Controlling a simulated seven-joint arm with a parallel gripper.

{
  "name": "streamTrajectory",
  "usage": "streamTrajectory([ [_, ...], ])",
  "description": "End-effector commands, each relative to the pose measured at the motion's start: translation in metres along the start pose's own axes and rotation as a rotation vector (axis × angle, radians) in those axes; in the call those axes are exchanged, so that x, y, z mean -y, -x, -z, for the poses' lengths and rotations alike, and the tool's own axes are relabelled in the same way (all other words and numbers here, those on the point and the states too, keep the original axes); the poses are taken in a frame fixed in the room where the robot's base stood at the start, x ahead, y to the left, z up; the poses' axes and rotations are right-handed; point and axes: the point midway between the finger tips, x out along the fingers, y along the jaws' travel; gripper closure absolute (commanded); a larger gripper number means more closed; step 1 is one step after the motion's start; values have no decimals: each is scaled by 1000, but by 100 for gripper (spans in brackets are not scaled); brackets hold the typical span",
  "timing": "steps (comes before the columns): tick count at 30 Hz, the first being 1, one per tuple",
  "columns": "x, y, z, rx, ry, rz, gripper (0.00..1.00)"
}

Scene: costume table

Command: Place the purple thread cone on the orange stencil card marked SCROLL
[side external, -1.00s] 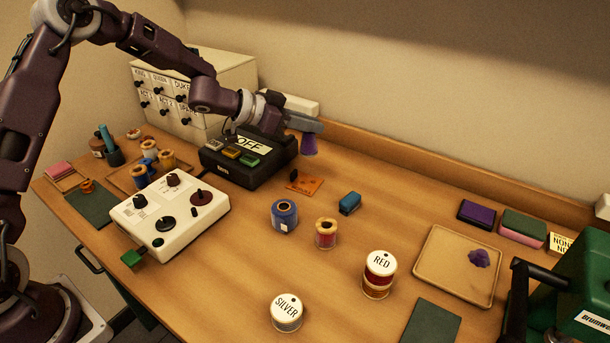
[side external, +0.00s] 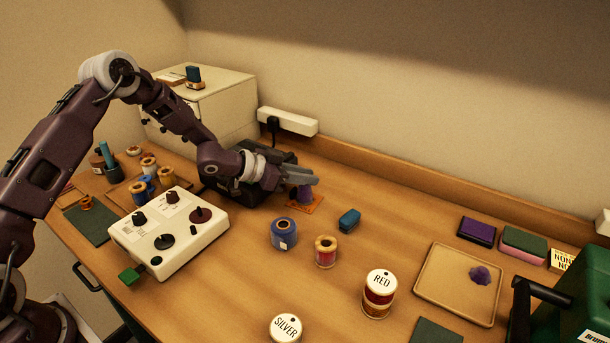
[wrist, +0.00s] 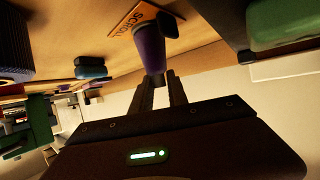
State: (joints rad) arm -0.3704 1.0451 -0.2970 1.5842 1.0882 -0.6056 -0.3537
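The purple thread cone (side external: 304,195) is upright at the orange stencil card (side external: 292,205). Its wide end is over the card, and I cannot tell whether it touches or hovers just above. My gripper (side external: 308,180) is at the cone's narrow top with its fingers around it, and it looks shut on it. In the wrist view the cone (wrist: 150,48) runs from between the fingertips (wrist: 160,78) to the card (wrist: 138,18), whose SCROLL lettering shows beside the cone. Part of the card is hidden by the cone.
A teal block (side external: 349,219), a blue spool (side external: 284,234) and a red spool (side external: 325,252) stand in front and to the right.

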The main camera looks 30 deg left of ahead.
Motion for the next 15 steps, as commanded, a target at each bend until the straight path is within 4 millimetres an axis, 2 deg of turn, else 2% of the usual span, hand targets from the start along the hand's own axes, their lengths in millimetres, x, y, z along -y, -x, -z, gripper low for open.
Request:
streamTrajectory([
  [1, 0, 0, 0, 1, 0, 0, 68],
  [2, 0, 0, 0, 1, 0, 0, 63],
  [12, 0, 1, 3, 0, 0, 0, 63],
  [15, 1, 15, 3, 2, 1, 2, 63],
])
